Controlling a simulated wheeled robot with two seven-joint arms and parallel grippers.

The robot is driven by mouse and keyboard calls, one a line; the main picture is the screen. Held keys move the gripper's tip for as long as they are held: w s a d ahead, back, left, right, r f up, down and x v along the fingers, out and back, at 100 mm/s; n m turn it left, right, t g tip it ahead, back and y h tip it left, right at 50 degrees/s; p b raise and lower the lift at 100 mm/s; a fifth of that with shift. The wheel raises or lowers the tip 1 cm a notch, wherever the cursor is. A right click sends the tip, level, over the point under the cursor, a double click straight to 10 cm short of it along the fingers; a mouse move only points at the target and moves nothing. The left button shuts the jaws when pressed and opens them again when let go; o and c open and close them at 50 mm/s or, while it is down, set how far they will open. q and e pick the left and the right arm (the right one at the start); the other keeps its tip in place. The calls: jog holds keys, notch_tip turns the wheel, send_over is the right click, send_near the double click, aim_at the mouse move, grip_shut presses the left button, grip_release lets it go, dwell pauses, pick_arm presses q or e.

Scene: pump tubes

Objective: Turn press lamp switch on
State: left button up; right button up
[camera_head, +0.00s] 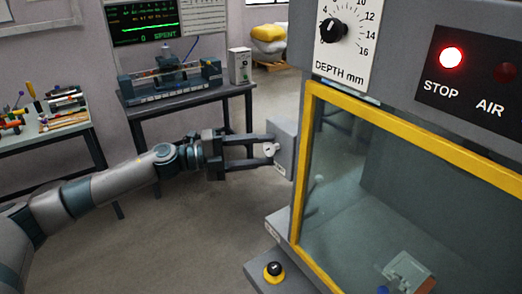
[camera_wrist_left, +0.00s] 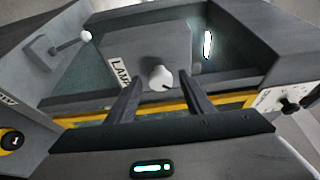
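The lamp switch is a small white knob (camera_head: 270,149) on a grey box (camera_head: 284,140) at the left side of the press. In the left wrist view the knob (camera_wrist_left: 160,77) has a dark mark near its lower edge, and a partly hidden "LAM…" label (camera_wrist_left: 120,73) is beside it. My left gripper (camera_head: 263,150) is open, with one finger on each side of the knob. I cannot tell whether the fingers touch it. A bright white strip (camera_wrist_left: 207,44) shows beyond the box in the left wrist view. My right gripper is not in view.
The press has a yellow-framed window (camera_head: 306,165), a depth dial (camera_head: 332,30), a lit red STOP lamp (camera_head: 452,57) and a dark AIR lamp (camera_head: 505,73). A black-and-yellow button (camera_head: 273,271) is below. Benches stand behind my left arm.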

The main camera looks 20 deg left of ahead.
pick_arm(q)
jog(key=shift+a, duration=0.1)
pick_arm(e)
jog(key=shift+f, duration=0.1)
pick_arm(q)
jog(key=shift+s+a+f+b, duration=0.1)
jog(key=shift+s+a+b, duration=0.15)
jog(key=shift+a+b, duration=0.2)
pick_arm(e)
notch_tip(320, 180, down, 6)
jog(key=b, duration=0.5)
pick_arm(q)
jog(key=b+v, duration=0.2)
jog(key=v, duration=1.4)
jog(key=shift+r, duration=0.2)
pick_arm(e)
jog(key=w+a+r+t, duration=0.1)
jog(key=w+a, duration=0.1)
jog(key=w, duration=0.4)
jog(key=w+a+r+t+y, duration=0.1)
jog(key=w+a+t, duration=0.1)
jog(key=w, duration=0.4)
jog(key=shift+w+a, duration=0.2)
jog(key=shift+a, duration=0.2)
pick_arm(q)
jog(key=shift+s, duration=0.1)
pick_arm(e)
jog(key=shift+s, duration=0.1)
